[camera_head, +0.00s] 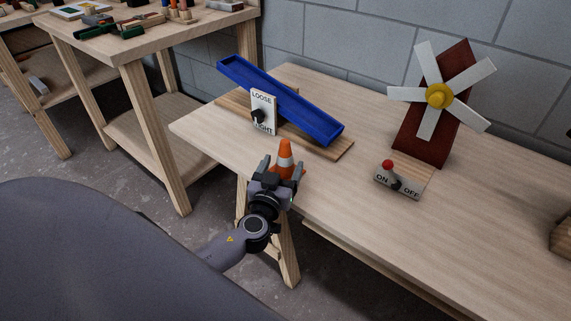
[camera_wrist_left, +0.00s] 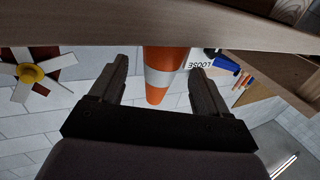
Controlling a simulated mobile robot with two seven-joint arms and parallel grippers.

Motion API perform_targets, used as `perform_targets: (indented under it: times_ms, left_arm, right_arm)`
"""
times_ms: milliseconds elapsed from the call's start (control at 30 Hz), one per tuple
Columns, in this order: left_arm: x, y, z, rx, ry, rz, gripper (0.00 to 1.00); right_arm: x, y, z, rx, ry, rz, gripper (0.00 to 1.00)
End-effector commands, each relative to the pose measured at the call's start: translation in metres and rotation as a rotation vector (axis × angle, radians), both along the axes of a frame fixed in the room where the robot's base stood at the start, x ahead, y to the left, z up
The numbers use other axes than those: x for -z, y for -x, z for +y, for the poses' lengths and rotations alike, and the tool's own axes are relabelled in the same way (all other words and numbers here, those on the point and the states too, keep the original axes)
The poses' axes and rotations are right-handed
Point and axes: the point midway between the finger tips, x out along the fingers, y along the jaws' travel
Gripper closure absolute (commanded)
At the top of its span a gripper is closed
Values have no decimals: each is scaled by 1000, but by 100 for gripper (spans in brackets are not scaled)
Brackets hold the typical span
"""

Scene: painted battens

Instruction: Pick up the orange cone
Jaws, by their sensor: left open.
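The orange cone (camera_head: 285,155) with a white band stands upright near the front edge of the wooden table, below the blue trough. My left gripper (camera_head: 282,168) is open just in front of it, and its fingers hide part of the cone's lower body. In the left wrist view the cone (camera_wrist_left: 164,75) appears upside down between the two open fingers of my left gripper (camera_wrist_left: 166,85). I see no clear contact between the fingers and the cone. My right gripper is not in view.
A blue tilted trough (camera_head: 280,102) with a LOOSE/TIGHT switch plate (camera_head: 263,110) stands behind the cone. A white-bladed fan (camera_head: 439,95) and an ON/OFF switch box (camera_head: 402,181) are to the right. The table (camera_head: 350,215) is bare along its front.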

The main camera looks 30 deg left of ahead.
Motion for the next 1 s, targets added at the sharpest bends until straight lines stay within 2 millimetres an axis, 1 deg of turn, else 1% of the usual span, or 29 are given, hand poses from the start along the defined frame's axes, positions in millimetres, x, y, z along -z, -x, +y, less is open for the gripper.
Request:
perform_targets:
  times_ms: [33, 233, 367, 567, 600, 667, 700, 733, 767, 1000]
  left_arm:
    - [0, -7, 3, 0, -4, -1, 24]
    - [1, -27, 10, -1, -2, -2, 24]
    - [2, -32, 12, 0, -1, 0, 24]
    - [3, -32, 12, 0, -1, 0, 24]
    - [3, -32, 12, 0, -1, 0, 30]
    - [3, -32, 12, 0, -1, 0, 50]
    - [3, -32, 12, 0, -1, 0, 63]
    - [3, -32, 12, 0, -1, 0, 72]
    - [3, -32, 12, 0, -1, 0, 78]
    - [2, -32, 12, 0, -1, 0, 79]
  right_arm:
    - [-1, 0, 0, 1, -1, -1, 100]
    - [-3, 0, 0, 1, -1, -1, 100]
    - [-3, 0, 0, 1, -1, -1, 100]
    - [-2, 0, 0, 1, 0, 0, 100]
    - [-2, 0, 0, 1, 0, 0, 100]
    - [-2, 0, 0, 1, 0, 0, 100]
    - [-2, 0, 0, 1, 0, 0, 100]
    - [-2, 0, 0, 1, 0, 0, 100]
    - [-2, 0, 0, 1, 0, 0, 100]
    - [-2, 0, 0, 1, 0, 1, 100]
